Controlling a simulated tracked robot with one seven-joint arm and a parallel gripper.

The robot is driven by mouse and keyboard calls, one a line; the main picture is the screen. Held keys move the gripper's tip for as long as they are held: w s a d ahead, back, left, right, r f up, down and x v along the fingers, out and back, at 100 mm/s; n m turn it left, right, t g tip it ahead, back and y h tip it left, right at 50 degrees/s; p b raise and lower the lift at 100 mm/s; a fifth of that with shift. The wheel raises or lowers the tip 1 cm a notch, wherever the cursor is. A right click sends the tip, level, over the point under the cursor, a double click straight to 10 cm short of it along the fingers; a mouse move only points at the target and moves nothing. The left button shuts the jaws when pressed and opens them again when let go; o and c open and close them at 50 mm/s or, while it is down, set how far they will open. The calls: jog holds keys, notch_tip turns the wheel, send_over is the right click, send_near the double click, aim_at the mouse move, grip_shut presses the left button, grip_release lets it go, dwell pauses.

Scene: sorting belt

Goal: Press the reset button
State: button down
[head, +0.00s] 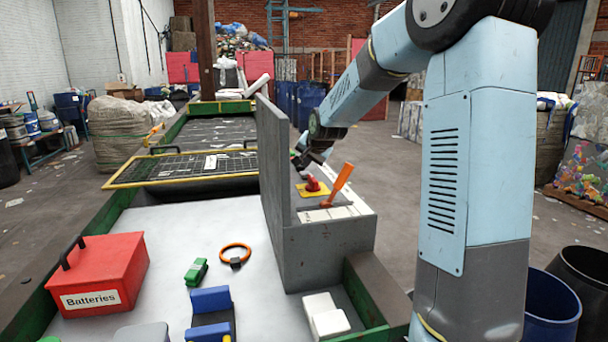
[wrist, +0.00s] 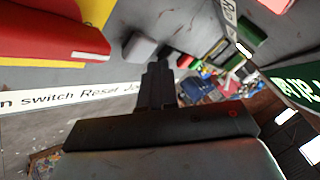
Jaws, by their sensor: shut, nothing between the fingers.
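In the head view a grey control box (head: 330,240) stands beside the belt, with a red knob (head: 312,184) on a yellow plate and an orange lever (head: 340,180) on top. My gripper (head: 300,160) is just behind the red knob, partly hidden by the box's tall panel. In the wrist view the shut, empty fingers (wrist: 158,68) stand near a white label strip (wrist: 70,94) reading "switch" and "Reset". The red knob (wrist: 45,28) fills the upper left. A small grey block (wrist: 138,48) shows near the fingertips; I cannot tell whether it is the reset button. Contact is unclear.
The tall grey panel (head: 272,150) rises along the box's belt side. On the white surface are a red Batteries box (head: 98,275), an orange ring (head: 236,247), a green piece (head: 196,271) and a blue item (head: 210,300). A yellow-framed mesh (head: 185,166) lies behind.

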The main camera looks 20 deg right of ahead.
jog(key=shift+f, duration=0.2)
jog(key=shift+f, duration=0.15)
dwell(0.3)
jog(key=shift+f, duration=0.5)
dwell(0.9)
dwell(0.4)
jog(key=shift+r, duration=0.95)
jog(key=shift+r, duration=2.5)
